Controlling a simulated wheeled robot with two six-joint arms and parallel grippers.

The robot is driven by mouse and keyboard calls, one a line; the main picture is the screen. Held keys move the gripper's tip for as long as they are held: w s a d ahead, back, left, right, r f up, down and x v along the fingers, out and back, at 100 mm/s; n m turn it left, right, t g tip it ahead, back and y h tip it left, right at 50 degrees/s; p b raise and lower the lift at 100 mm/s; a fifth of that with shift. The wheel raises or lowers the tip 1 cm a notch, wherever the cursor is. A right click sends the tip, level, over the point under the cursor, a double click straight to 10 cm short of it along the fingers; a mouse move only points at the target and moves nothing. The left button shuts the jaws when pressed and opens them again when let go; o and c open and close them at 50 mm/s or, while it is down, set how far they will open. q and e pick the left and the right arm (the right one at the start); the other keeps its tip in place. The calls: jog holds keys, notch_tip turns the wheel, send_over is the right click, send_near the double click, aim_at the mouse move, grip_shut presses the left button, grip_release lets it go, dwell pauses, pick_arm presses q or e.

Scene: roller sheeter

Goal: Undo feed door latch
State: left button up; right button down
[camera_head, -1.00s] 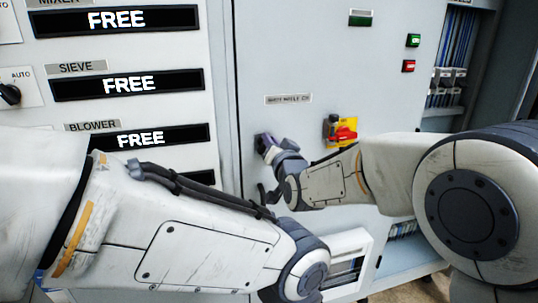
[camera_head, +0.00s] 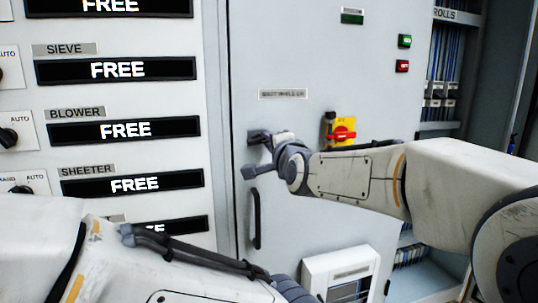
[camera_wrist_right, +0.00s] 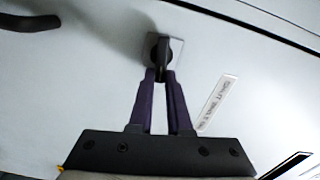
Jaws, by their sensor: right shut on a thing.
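A small black latch knob (camera_wrist_right: 162,57) on a light square plate stands out from the pale grey cabinet door (camera_wrist_right: 70,85) in the right wrist view. My right gripper (camera_wrist_right: 161,76) has its two dark purple fingers closed on the knob's near end. In the head view the latch (camera_head: 257,136) shows near the door's left edge, partly hidden by my right gripper (camera_head: 270,139). The door (camera_head: 310,200) looks closed. My left arm crosses the bottom left of the head view, and its gripper is out of frame.
A black pull handle (camera_head: 255,218) is below the latch. A red and yellow rotary switch (camera_head: 341,131) is to its right, close above my right forearm. A label (camera_head: 283,94) sits above.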

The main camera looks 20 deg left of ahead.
jog(key=shift+f+m+b, duration=0.25)
jog(key=shift+m+b, duration=0.65)
jog(key=c, duration=0.9)
grip_release()
jog(key=shift+o, duration=0.2)
jog(key=shift+s, duration=0.1)
jog(key=b+v, duration=0.1)
jog(key=v, duration=0.9)
jog(key=shift+s+d, duration=0.1)
jog(key=shift+d, duration=0.05)
